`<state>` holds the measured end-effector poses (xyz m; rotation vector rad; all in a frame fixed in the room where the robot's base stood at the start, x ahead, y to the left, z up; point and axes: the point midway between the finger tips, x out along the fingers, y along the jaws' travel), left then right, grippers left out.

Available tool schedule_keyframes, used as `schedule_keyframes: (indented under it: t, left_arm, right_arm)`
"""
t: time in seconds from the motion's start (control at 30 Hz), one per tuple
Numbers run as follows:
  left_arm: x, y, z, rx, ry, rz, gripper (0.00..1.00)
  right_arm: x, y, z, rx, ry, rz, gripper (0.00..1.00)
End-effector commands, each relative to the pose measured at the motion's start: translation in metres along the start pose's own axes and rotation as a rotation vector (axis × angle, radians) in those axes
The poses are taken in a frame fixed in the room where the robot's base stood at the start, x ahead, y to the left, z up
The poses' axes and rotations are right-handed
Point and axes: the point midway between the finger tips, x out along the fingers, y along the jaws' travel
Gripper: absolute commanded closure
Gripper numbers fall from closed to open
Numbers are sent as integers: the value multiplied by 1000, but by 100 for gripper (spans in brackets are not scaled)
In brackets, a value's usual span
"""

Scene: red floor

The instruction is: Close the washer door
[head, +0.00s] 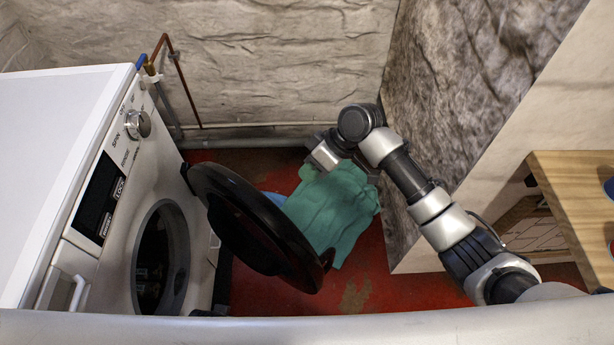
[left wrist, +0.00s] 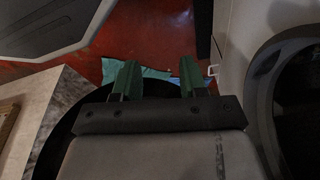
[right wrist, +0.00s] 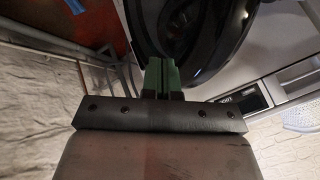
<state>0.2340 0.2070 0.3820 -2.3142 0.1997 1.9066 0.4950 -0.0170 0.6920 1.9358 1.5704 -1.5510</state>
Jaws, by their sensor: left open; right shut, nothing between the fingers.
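The white washer (head: 75,180) stands at the left of the head view, with its round opening (head: 150,262) bare. Its black round door (head: 250,225) is swung open, out to the right of the washer front. My right gripper (head: 322,155) is above and beyond the door's far edge; its fingers are hard to see there. In the right wrist view its green fingers (right wrist: 164,75) are together and empty, with the glossy black door (right wrist: 180,25) behind them. My left gripper is outside the head view; in the left wrist view its green fingers (left wrist: 156,80) are apart, with the black door (left wrist: 72,120) behind.
Green cloth (head: 330,205) lies beyond the door over the red floor (head: 355,292). Pipes (head: 190,85) run along the back wall. A stone wall (head: 450,80) and a wooden table (head: 575,200) bound the right side.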

Motion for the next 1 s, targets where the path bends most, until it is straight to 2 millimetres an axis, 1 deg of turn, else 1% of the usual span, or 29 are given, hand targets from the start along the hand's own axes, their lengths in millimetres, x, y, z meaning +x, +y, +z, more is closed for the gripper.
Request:
schedule_keyframes:
  t: [0.03,0.1,0.33,0.4,0.6,0.73,1.0]
  left_arm:
    - [-3,0,-5,-1,6,-1,57]
    - [-10,-1,-11,-2,12,-1,57]
    - [-36,-2,-31,-5,30,-3,57]
    - [-35,-2,-28,-5,24,-3,57]
    - [-33,-2,-28,-5,23,-3,57]
    - [-33,-2,-28,-5,23,-3,57]
    - [-33,-2,-28,-4,24,-4,57]
  right_arm:
    - [14,0,1,2,0,-3,100]
    - [30,0,1,1,-1,-4,100]
    - [78,0,1,3,0,-3,100]
    - [80,-13,0,-1,1,-2,100]
    - [89,-31,1,2,0,0,100]
    - [90,-35,0,2,1,1,100]
    - [90,-35,0,2,0,1,100]
